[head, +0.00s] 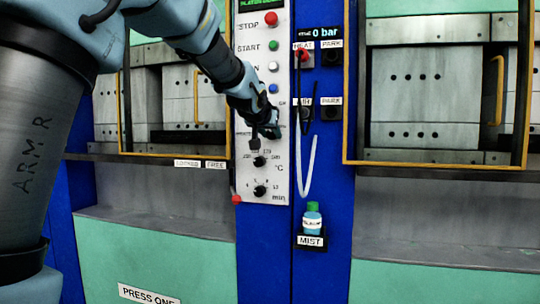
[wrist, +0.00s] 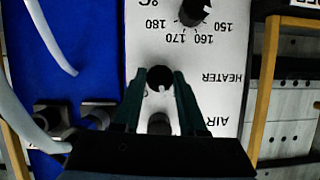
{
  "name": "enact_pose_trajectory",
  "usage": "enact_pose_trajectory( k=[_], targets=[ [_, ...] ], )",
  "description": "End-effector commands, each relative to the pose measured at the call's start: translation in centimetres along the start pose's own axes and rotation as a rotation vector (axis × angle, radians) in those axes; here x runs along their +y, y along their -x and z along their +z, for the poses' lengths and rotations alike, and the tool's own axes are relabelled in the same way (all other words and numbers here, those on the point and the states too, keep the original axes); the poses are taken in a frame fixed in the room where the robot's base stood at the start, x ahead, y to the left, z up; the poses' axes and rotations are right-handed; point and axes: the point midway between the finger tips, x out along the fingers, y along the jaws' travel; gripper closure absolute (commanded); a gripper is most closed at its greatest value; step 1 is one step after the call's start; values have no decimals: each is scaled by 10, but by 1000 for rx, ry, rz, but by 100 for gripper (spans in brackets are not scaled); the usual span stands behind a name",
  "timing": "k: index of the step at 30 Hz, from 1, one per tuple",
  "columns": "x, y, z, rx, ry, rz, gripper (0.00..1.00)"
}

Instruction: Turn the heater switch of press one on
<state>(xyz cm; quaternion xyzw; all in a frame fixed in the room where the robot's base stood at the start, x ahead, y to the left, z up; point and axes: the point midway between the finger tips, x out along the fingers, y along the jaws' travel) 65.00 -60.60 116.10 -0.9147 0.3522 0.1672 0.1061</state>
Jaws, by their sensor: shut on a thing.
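The control panel of press one (head: 281,180) stands upright in the middle of the head view. In the wrist view, which is upside down, the heater switch (wrist: 158,74) is a black round knob beside the word HEATER. My gripper (wrist: 160,76) has one finger on each side of this switch and is shut on it. In the head view my gripper (head: 265,136) is at the panel just above the temperature dial (head: 260,161), and it hides the heater switch. I cannot tell which way the switch is turned.
Stop (head: 271,19) and start (head: 273,46) buttons sit higher on the panel. The timer dial (head: 260,191) is below. A hanging white hose (head: 308,175), a mist bottle (head: 312,216) and a holder with red-handled tool (head: 304,58) are to the right. An open-fronted press (head: 420,100) stands further right.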

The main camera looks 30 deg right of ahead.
Motion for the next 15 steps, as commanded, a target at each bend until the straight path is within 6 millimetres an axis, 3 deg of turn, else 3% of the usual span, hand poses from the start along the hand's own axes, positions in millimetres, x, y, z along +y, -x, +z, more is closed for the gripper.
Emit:
enact_pose_trajectory(
  k=[1, 15],
  targets=[
    [5, -4, 10, 3, -30, -7, 100],
    [4, -4, 8, 1, -321, -132, 100]
  ],
)
